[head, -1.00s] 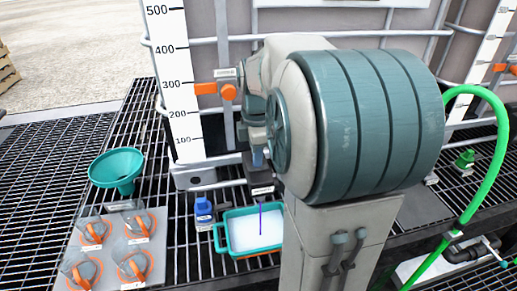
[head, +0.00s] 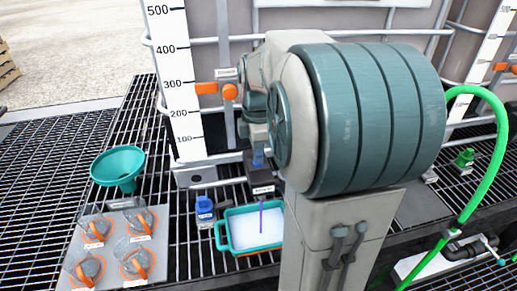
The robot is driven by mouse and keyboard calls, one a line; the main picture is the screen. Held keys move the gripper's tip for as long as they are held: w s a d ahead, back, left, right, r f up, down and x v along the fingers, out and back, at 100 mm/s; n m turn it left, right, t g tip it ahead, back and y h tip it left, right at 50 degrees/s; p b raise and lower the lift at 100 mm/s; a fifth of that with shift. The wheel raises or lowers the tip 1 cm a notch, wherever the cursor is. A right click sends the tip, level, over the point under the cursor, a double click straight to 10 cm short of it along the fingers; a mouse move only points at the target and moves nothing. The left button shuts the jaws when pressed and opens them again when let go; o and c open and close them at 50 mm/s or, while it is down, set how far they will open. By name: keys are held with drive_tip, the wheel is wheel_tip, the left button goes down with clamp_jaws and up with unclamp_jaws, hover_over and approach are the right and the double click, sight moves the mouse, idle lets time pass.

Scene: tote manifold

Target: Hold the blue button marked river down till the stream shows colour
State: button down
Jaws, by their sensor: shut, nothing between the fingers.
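A dark box (head: 262,186) hangs at the front of the big container, with a small white label too small to read. A blue part (head: 258,157) on its top looks like the button. My gripper (head: 256,143) is shut and points down right at the blue part; my arm hides much of it, and I cannot tell how far the button is pressed. A thin purple stream (head: 261,214) falls from under the box into a teal tray (head: 224,238) with a white inside.
A blue bottle (head: 204,206) stands left of the tray. A teal funnel (head: 118,165) and a grey board (head: 160,235) with several clear, orange-marked vessels are further left. A green hose (head: 495,160) curves at the right. An orange-handled valve (head: 228,91) is above.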

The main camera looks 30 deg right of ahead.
wheel_tip(320, 180, up, 13)
drive_tip(key=p, duration=0.1)
drive_tip(key=shift+p, duration=0.3)
idle(0.6)
drive_tip(key=s+a+f+m+t, duration=0.3)
drive_tip(key=s+a+f+m, duration=0.8)
drive_tip(key=m, duration=0.4)
wheel_tip(320, 180, down, 2)
drive_tip(key=shift+s+a+f, duration=0.1)
drive_tip(key=shift+s+a, duration=0.2)
drive_tip(key=shift+s, duration=0.5)
